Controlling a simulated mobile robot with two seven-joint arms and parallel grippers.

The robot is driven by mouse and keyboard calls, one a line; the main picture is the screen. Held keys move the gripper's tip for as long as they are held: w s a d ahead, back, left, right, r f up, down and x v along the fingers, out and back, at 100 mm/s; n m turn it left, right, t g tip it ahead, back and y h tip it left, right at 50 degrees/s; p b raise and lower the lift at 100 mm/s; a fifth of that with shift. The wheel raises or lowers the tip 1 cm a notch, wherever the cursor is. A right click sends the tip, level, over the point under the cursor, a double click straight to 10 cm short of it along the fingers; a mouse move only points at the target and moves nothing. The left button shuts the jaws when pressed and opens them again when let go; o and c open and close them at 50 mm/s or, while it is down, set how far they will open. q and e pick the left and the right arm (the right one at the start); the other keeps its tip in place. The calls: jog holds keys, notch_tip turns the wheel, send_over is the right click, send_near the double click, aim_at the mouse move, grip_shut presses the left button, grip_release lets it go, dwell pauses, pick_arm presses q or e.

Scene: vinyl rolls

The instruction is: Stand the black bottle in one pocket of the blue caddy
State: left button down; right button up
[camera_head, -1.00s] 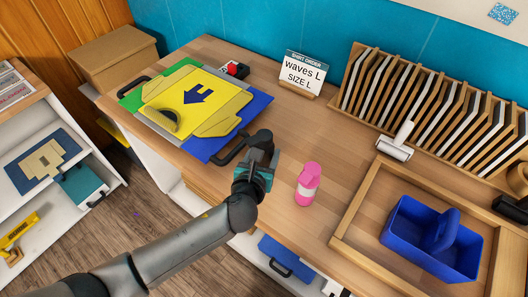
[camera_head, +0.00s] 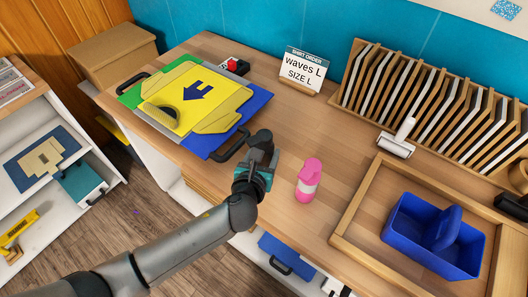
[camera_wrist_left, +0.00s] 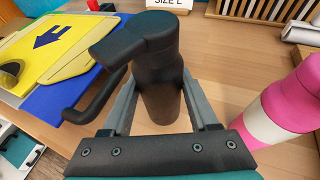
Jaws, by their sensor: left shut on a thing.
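The black bottle (camera_wrist_left: 150,70) with a spray-style head stands upright between the fingers of my left gripper (camera_head: 259,166), near the front edge of the table. In the left wrist view the gripper's fingers (camera_wrist_left: 163,110) lie on both sides of the bottle, shut on it. In the head view the bottle's dark head (camera_head: 261,138) shows above the gripper; its lower part is hidden. The blue caddy (camera_head: 405,239) with a raised middle handle sits in a wooden tray at the right, apart from the gripper. Its pockets look empty. My right gripper is not in view.
A pink bottle (camera_head: 308,182) stands between my left gripper and the wooden tray (camera_head: 370,200). The yellow and blue press boards (camera_head: 200,100) with black handles lie to the left. A lint roller (camera_head: 399,142), a slotted rack (camera_head: 430,105) and an order sign (camera_head: 302,68) stand behind.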

pick_arm(q)
jog(key=shift+f+b, duration=0.35)
jog(key=shift+f, duration=0.2)
jog(key=shift+f, duration=0.15)
dwell(0.4)
jog(key=shift+c, duration=0.3)
grip_release()
jog(key=shift+o, duration=0.3)
jog(key=shift+s, duration=0.1)
jog(key=shift+s+a+p, duration=0.2)
jog(key=shift+s+p, duration=0.15)
jog(key=shift+s, duration=0.35)
jog(key=shift+s+a+p, duration=0.15)
jog(key=shift+s+p, duration=0.2)
jog(key=shift+s, duration=0.35)
jog(key=shift+s+a+p, duration=0.2)
jog(key=shift+s+a, duration=0.05)
jog(key=shift+s, duration=0.7)
jog(key=shift+s+a+p, duration=0.2)
jog(key=shift+s+p, duration=0.05)
jog(key=shift+s, duration=0.75)
jog(key=shift+s+a+p, duration=0.2)
jog(key=shift+s+a, duration=0.05)
jog(key=shift+s, duration=0.7)
